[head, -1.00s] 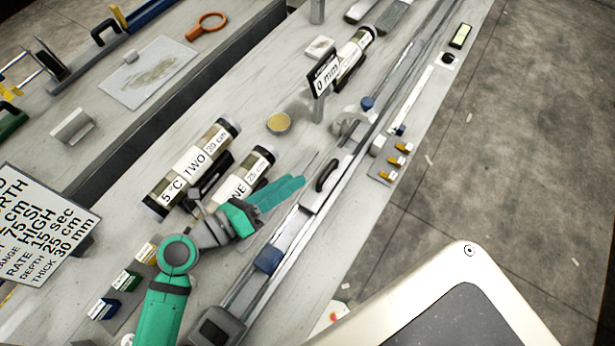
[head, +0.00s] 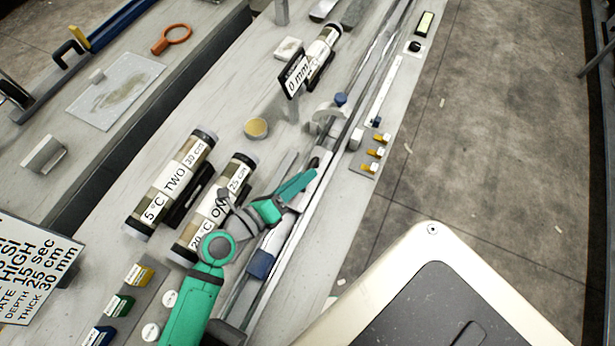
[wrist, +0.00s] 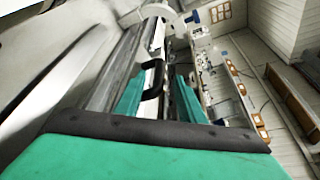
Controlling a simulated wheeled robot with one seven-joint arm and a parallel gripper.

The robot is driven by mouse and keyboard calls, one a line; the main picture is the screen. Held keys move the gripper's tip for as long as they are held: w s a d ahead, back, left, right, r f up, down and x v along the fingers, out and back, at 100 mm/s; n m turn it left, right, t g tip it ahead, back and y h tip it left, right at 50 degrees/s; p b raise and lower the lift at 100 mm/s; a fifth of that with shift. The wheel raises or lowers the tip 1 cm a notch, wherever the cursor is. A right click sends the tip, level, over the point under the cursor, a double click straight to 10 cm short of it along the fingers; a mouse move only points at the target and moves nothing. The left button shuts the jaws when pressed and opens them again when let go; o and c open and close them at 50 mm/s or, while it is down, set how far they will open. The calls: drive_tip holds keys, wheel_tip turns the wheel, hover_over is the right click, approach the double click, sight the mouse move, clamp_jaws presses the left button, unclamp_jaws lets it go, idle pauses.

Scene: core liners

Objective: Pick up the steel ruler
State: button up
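A long, thin, pale strip (head: 385,92) lies flat along the right side of the bench in the head view. It looks like the steel ruler, but I cannot read any markings. My gripper (head: 308,180) is over the long metal rail, lower left of the strip and apart from it. In the wrist view my gripper's two teal fingers (wrist: 158,88) stand apart with nothing held. A black handle (wrist: 153,80) on the rail shows between them, and I cannot tell how far below the fingers it is.
The metal rail (head: 362,85) runs along the bench beside the strip. A blue block (head: 260,264) sits on it. Small yellow-tipped pieces (head: 377,152) stand near the strip's lower end. Labelled core tubes (head: 172,184) and a "0 mm" sign (head: 296,75) are to the left.

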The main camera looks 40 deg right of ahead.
drive_tip(key=shift+x, duration=1)
clamp_jaws()
